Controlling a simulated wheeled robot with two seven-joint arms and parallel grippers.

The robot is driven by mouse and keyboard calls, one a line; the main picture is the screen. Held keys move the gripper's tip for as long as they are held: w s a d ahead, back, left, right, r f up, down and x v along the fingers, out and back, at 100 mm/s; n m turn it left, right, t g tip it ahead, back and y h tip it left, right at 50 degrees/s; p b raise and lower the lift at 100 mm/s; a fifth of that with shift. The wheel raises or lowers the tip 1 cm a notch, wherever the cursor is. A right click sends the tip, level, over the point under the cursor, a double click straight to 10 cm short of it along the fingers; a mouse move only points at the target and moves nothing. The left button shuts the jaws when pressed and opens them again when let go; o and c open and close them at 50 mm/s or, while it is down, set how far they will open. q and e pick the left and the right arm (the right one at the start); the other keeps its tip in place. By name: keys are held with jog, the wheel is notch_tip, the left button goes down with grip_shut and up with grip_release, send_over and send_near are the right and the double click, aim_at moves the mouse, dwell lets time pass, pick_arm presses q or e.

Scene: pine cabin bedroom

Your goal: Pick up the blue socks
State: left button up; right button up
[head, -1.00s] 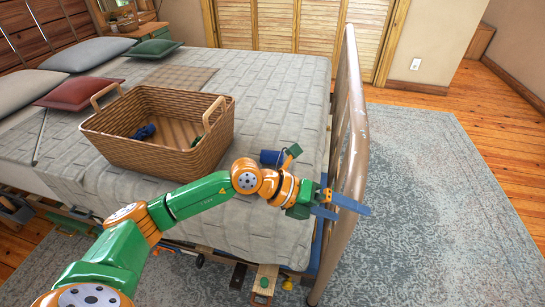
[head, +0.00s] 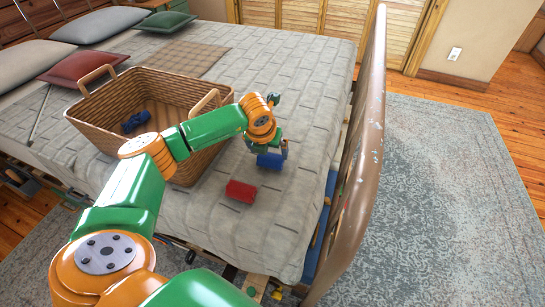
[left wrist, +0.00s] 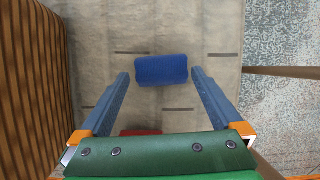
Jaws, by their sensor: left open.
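The blue socks (head: 269,161), a rolled blue bundle, lie on the grey bedspread to the right of the wicker basket. In the left wrist view the blue socks (left wrist: 161,70) show between the fingertips. My left gripper (head: 274,148) is open above the socks and points down. In the left wrist view my left gripper (left wrist: 160,74) has a finger on either side of the socks, with a gap at each side. I cannot tell how high the fingertips are above the bed. My right gripper is not in view.
A red roll (head: 241,191) lies on the bed (head: 285,205) nearer than the socks. The wicker basket (head: 180,95) stands close left, with a dark blue bundle (head: 136,121) inside. Pillows lie at the far left.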

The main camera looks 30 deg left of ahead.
aim_at(271, 154)
pick_arm(q)
jog(key=x, duration=0.3)
jog(key=shift+w, duration=0.1)
jog(key=shift+r, duration=0.2)
jog(key=shift+c, duration=1.1)
jog(key=shift+d, duration=0.1)
jog(key=c, duration=0.7)
jog(key=shift+c, duration=0.2)
